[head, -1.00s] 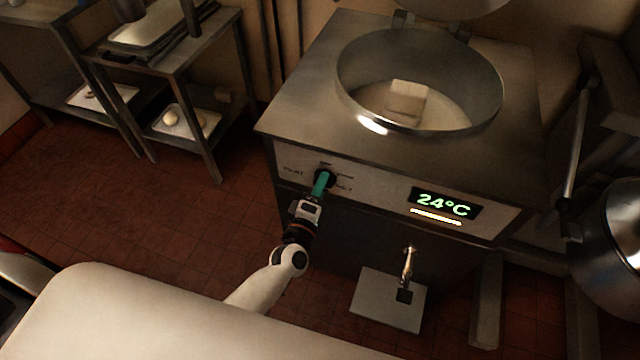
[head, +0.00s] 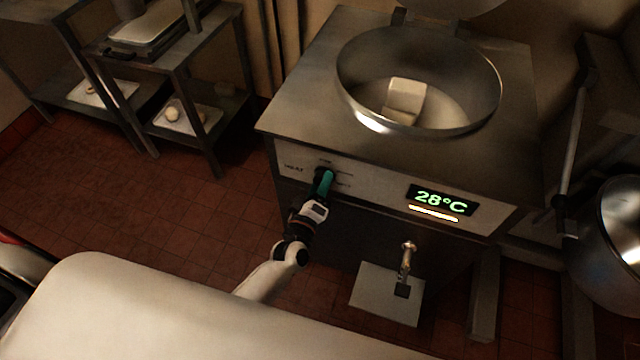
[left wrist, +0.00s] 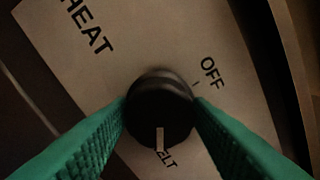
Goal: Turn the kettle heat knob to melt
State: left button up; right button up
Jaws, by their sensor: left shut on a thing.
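The black heat knob (left wrist: 160,105) sits on the kettle's pale front panel. In the left wrist view its white pointer mark aims down at a label of which "ELT" shows, the rest hidden by the knob. "OFF" stands to its upper right and "HEAT" to its upper left. My left gripper (head: 325,182) has its green fingers on both sides of the knob, shut on it. The steel kettle (head: 305,95) has an open round bowl with a pale block (head: 405,100) inside. The green display (head: 441,201) reads 28°C. My right gripper is out of view.
A small tap (head: 407,258) juts from the kettle front above a flat plate (head: 372,300). A metal rack (head: 185,70) stands at the left, and a steel pot (head: 620,235) at the right. The tiled floor left of the kettle is clear.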

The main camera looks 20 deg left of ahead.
pick_arm(q)
jog(key=o, duration=1)
jog(key=shift+s, duration=0.1)
jog(key=s+b, duration=0.1)
jog(key=s, duration=1.1)
jog(key=shift+a, duration=0.2)
jog(key=shift+w, duration=0.1)
